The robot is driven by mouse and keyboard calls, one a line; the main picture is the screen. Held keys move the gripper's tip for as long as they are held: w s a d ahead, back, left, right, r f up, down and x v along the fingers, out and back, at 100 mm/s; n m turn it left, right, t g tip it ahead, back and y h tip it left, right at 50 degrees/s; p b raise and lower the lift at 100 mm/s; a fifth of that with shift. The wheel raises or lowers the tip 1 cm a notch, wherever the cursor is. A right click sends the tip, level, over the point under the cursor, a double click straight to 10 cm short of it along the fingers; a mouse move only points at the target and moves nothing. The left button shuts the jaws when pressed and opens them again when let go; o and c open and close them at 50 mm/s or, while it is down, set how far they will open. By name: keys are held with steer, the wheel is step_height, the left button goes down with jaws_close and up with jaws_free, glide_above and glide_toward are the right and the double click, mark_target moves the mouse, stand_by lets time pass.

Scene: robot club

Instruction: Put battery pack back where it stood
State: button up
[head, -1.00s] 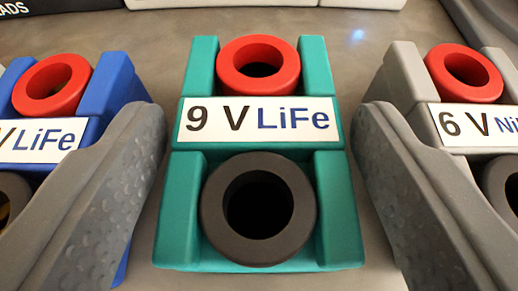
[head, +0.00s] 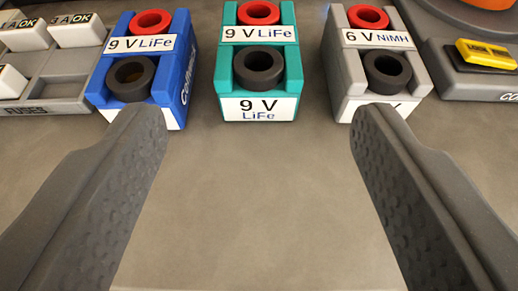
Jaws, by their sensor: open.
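Three battery packs stand in a row at the top of the head view, each with a red and a black ring terminal. The teal pack (head: 259,107), labelled 9 V LiFe, is in the middle. The blue pack (head: 174,88), also labelled 9 V LiFe, is to its left. The grey pack (head: 346,80), labelled 6 V NiMH, is to its right. My gripper (head: 260,118) is open and empty, its fingers wide apart. The teal pack stands beyond the fingertips, between them in the picture and not touched. The fingertips overlap the lower edges of the blue and grey packs in the picture.
At top left a grey tray (head: 58,103) marked FUSES holds several white blocks, some marked OK. At top right a grey holder (head: 452,78) bears a yellow block (head: 487,54). The grey surface (head: 260,210) in front of the packs is clear.

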steer(key=shift+s+r, duration=0.1)
steer(key=shift+s, duration=0.25)
step_height(320, 180, up, 20)
steer(key=t+y, duration=0.2)
steer(key=s+r+h, duration=0.1)
steer(key=s+r, duration=0.5)
steer(key=r, duration=0.4)
steer(key=s+r+h, duration=0.1)
steer(key=s+r, duration=0.6)
steer(key=r, duration=0.4)
steer(key=shift+d, duration=0.25)
